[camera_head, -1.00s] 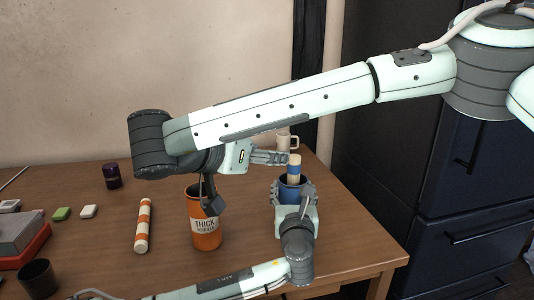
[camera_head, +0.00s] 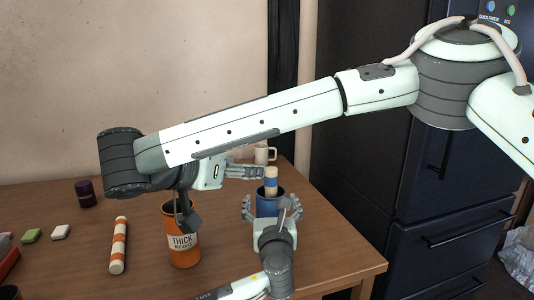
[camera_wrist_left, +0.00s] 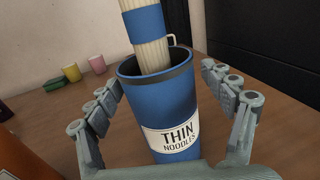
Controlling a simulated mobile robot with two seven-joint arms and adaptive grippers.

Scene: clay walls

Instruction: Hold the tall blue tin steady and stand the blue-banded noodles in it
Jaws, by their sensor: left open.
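The tall blue tin (camera_head: 268,207) stands upright on the table; the left wrist view shows its "THIN NOODLES" label (camera_wrist_left: 178,136). The blue-banded noodles (camera_head: 271,178) stand inside it, with their upper part above the rim. They also show in the left wrist view (camera_wrist_left: 147,28). My left gripper (camera_head: 272,207) is open, with its fingers on both sides of the tin and gaps visible in the wrist view.
An orange "THICK NOODLES" tin (camera_head: 183,243) stands left of the blue tin. Orange-banded noodles (camera_head: 118,245) lie farther left. A cream mug (camera_head: 264,153) stands behind, and a dark purple jar (camera_head: 85,193) is at the back left. My right arm crosses above the table.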

